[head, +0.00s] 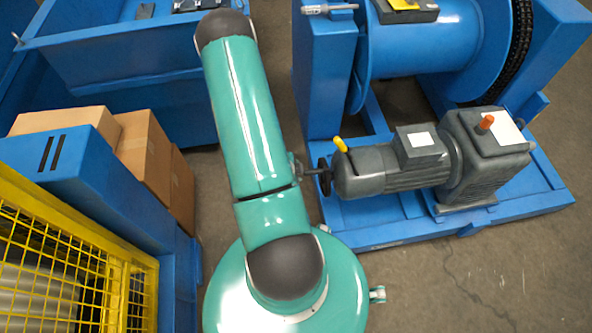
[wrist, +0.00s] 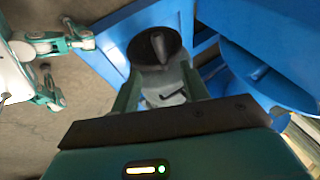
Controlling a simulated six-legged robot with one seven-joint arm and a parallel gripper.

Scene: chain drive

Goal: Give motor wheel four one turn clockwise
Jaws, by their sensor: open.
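The motor (head: 390,170) is dark grey and lies on a blue frame at the right of the head view. A small black handwheel (head: 325,177) stands at its left end, seen nearly edge-on. No number is readable on it. In the wrist view a dark round part (wrist: 155,48) with a raised ridge shows just beyond the fingertips; I cannot tell for sure that it is the handwheel. My gripper (wrist: 161,75) is open, its two green fingers apart with a gap between them. In the head view my arm hides most of the gripper, close left of the wheel.
A yellow-tipped lever (head: 340,145) stands just above the handwheel. A blue drum (head: 430,45) with a black chain (head: 518,45) is behind the motor. Cardboard boxes (head: 145,150) and a yellow mesh guard (head: 75,255) stand at left. Floor at lower right is clear.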

